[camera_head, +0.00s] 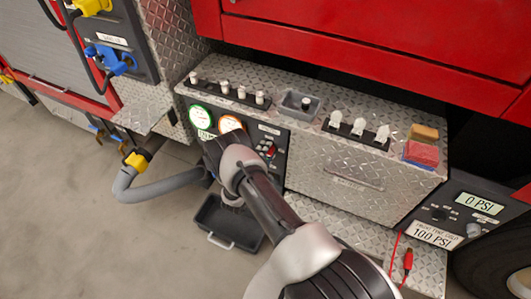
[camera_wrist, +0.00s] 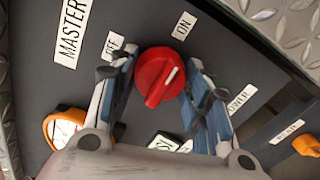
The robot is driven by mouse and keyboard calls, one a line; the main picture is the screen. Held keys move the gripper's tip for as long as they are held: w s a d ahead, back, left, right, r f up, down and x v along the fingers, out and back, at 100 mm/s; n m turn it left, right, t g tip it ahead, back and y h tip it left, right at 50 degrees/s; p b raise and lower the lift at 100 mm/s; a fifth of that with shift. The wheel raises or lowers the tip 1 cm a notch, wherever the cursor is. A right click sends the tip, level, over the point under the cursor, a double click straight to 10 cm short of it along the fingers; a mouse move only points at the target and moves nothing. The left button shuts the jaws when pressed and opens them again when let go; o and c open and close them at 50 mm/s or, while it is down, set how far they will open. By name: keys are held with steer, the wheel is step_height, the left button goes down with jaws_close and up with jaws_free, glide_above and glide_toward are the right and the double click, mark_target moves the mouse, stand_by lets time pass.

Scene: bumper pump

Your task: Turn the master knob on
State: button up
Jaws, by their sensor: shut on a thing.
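The red master knob (camera_wrist: 158,78) sits on a dark panel in the wrist view, beside the label MASTER (camera_wrist: 72,32). The OFF label (camera_wrist: 114,45) is at its upper left and the ON label (camera_wrist: 183,26) at its upper right. The knob's white mark points to the upper right, toward the ON side. My gripper (camera_wrist: 166,85) has one blue-padded finger on each side of the knob and is shut on it. In the head view my gripper (camera_head: 213,150) is at the panel's left part, and my arm hides its fingertips and what they hold.
A green-rimmed gauge (camera_head: 200,117) and an orange-rimmed gauge (camera_head: 230,124) are just above my gripper. A red control (camera_head: 269,150) is to its right. A black open bin (camera_head: 226,222) is below. A grey hose (camera_head: 160,187) with a yellow fitting lies left. White-handled levers (camera_head: 358,127) stand on the ledge.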

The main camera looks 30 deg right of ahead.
stand_by(0.4)
steer(key=o, duration=1.1)
steer(key=v, duration=1.2)
steer(key=shift+f, duration=0.1)
